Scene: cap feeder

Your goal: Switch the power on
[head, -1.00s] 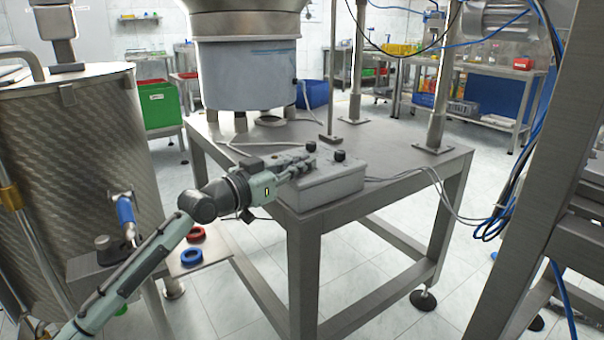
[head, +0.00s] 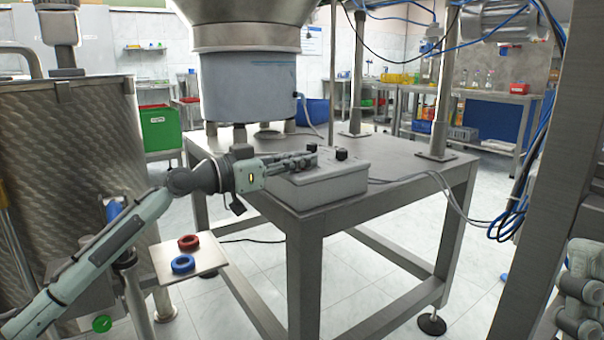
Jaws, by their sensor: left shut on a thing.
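The grey control box (head: 327,186) sits on the near corner of the steel table. A black knob (head: 341,153) stands on its top at the right. My left gripper (head: 314,155) reaches in from the left over the top of the box. Its fingers are shut on a small switch part on the box top, which the fingers mostly hide. Whether the switch is turned cannot be seen. Part of my right arm's end (head: 580,300) shows at the lower right edge, cut off by the frame, so its fingers cannot be made out.
The steel table (head: 415,162) carries a large feeder bowl (head: 245,85) and posts behind the box. A small plate (head: 205,262) with a red ring (head: 188,242) and a blue ring (head: 183,264) is at lower left. A metal drum (head: 60,160) stands left. Cables (head: 455,200) hang at right.

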